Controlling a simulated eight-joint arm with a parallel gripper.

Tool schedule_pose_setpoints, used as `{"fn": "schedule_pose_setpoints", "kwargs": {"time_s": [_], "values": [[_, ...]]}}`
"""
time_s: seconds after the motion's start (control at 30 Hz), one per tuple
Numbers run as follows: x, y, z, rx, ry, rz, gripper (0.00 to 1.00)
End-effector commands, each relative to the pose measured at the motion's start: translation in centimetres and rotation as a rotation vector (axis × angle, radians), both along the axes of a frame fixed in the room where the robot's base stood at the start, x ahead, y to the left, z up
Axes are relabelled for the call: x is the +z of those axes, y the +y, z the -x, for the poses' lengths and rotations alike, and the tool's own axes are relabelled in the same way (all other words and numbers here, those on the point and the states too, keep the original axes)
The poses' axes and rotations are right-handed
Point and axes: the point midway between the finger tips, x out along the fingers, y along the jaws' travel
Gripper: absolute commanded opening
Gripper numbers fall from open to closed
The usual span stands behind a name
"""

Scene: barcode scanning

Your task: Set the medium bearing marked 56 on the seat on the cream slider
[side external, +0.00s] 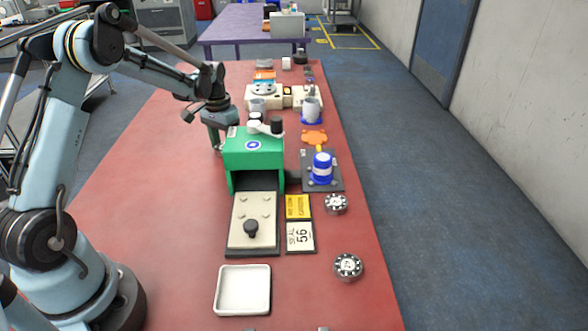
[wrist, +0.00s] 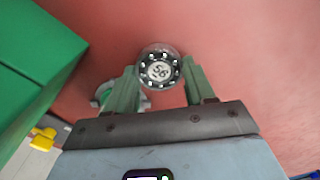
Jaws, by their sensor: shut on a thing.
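My gripper (wrist: 160,85) is shut on a round bearing (wrist: 160,71) marked 56, held between its green fingertips. In the side view my gripper (side external: 216,146) is low over the red table, just left of the green housing (side external: 253,156); the bearing cannot be made out there. The cream slider (side external: 252,205) sticks out of the front of the green housing, with a black knob and several small studs on it. Its seat cannot be made out clearly. A white card (side external: 300,237) reading 56 lies right of the slider.
Two other bearings, one near the slider (side external: 336,203) and one nearer the front (side external: 348,266), lie on the right. A yellow card (side external: 298,206), a white tray (side external: 243,290) and a blue-and-white part (side external: 321,168) on a dark plate stand nearby. The table's left side is clear.

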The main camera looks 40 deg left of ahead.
Motion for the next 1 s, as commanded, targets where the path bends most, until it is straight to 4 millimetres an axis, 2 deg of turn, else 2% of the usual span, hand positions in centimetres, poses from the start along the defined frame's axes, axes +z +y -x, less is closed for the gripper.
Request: {"fn": "schedule_pose_setpoints", "kwargs": {"time_s": [0.33,0.37,0.5,0.83,1.0], "values": [[-0.3,0.0,0.0,0.0,0.0,0.0,0.19],[-0.3,0.0,0.0,0.0,0.0,0.0,0.58],[-0.3,0.0,0.0,0.0,0.0,0.0,0.79],[0.0,0.0,0.0,0.0,0.0,0.0,0.79],[1.9,0.0,0.0,0.0,0.0,0.0,0.79]]}}
